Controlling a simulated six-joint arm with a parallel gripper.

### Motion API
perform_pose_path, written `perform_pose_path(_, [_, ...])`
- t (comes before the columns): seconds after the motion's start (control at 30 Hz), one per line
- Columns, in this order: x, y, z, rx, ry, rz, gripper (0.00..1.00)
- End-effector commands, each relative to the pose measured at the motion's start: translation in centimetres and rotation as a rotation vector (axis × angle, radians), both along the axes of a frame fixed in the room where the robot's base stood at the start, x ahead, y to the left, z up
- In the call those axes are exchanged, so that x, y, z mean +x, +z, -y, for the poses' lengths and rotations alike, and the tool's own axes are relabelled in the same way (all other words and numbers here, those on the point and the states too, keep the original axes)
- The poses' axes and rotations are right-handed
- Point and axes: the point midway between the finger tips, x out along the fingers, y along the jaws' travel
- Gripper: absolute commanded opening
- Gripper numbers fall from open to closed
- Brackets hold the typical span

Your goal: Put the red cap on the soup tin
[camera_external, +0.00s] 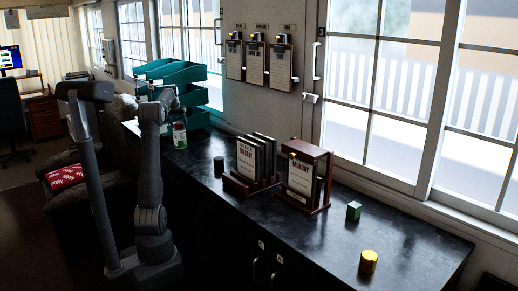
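A small tin (180,136) with a red, white and green look stands on the dark counter, in front of the teal trays; I take it to be the soup tin. Reddish colour shows near its top, but I cannot tell whether this is the red cap or part of the label. No separate red cap is clearly visible. My gripper (172,108) is close above the tin, against the trays. Its fingers are too small and dark to tell whether they are open or shut, or hold anything.
Teal stacked trays (204,95) stand behind the tin. A dark green cylinder (219,165), a book rack (237,186), a wooden frame (325,196), a green cube (354,211) and a yellow cylinder (368,262) stand along the counter (420,248). Clipboards (257,62) hang on the wall.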

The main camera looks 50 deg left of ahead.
Motion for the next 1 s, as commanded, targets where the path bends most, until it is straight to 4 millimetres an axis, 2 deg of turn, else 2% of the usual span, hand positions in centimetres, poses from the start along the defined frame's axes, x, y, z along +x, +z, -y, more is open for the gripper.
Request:
perform_pose_path(0.27, [0.0,0.1,0.0,0.0,0.0,0.0,0.69])
perform_pose_path(0.37, [0.0,0.6,0.0,0.003,0.0,0.001,0.69])
perform_pose_path(0.47, [-0.4,1.9,0.4,0.003,0.0,0.001,0.69])
perform_pose_path(0.8, [-2.4,8.6,2.3,0.004,0.001,0.003,0.69])
perform_pose_path(1.0, [-3.1,10.9,3.0,0.001,0.001,0.002,0.69])
